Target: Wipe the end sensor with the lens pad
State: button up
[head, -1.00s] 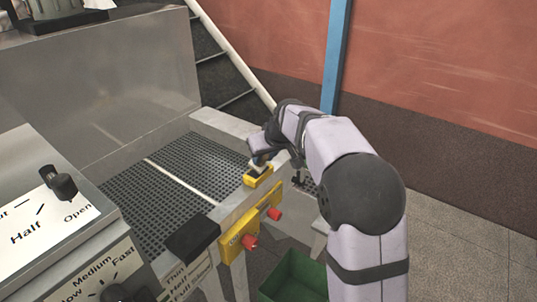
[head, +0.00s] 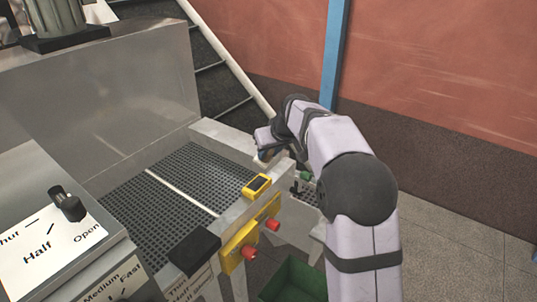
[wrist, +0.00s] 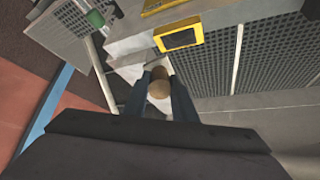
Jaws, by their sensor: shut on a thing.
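The end sensor, a yellow box with a dark window (head: 257,186), sits on the metal rim of the grated bed. It also shows in the wrist view (wrist: 179,36), just beyond my fingers. My gripper (head: 265,152) is above and behind the sensor, apart from it. In the wrist view my gripper (wrist: 158,92) is shut on a small piece with a round tan end, which I take to be the lens pad (wrist: 159,86). The pad's underside is hidden in both views, and in the head view the pad is mostly hidden.
A yellow panel with red buttons (head: 250,252) is on the rim's outer side. A black block (head: 194,248) sits on the rim's near end. A green bin (head: 296,280) stands below. A control box with knobs (head: 68,204) is at left. The perforated bed (head: 170,212) is clear.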

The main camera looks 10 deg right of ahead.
jog(key=shift+r+p, duration=1.05)
jog(key=shift+r, duration=0.65)
jog(key=shift+f, duration=0.1)
